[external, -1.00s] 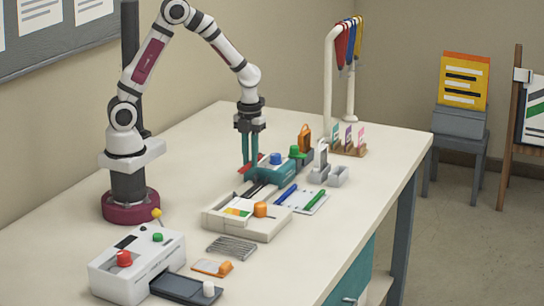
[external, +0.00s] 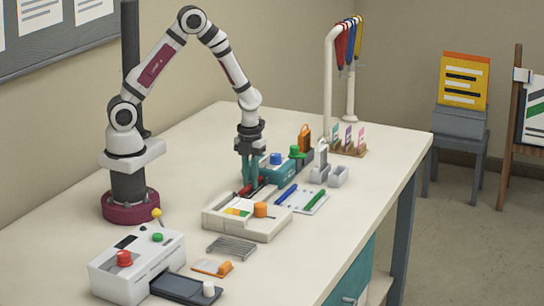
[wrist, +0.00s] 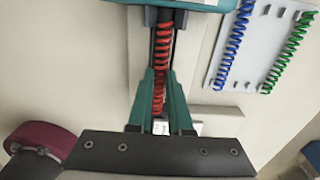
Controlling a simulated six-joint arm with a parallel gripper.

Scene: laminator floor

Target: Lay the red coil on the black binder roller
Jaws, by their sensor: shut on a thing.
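My gripper (external: 249,184) is shut on the red coil (wrist: 162,48), with the teal fingers on either side of it. In the wrist view the coil runs lengthwise, away from the gripper (wrist: 159,80) toward the teal machine body. The black binder roller (wrist: 177,38) shows as a dark strip beside and under the coil, partly hidden by it. In the external view the coil (external: 261,181) is a short red bar at the fingertips, low over the roller area. I cannot tell whether the coil touches the roller.
The teal binder (external: 277,172) with a blue knob stands just beyond the fingers. A cream tray unit (external: 245,222) is in front. A pale board (external: 305,202) with a blue and a green coil lies to the right. A white laminator (external: 135,265) stands front left.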

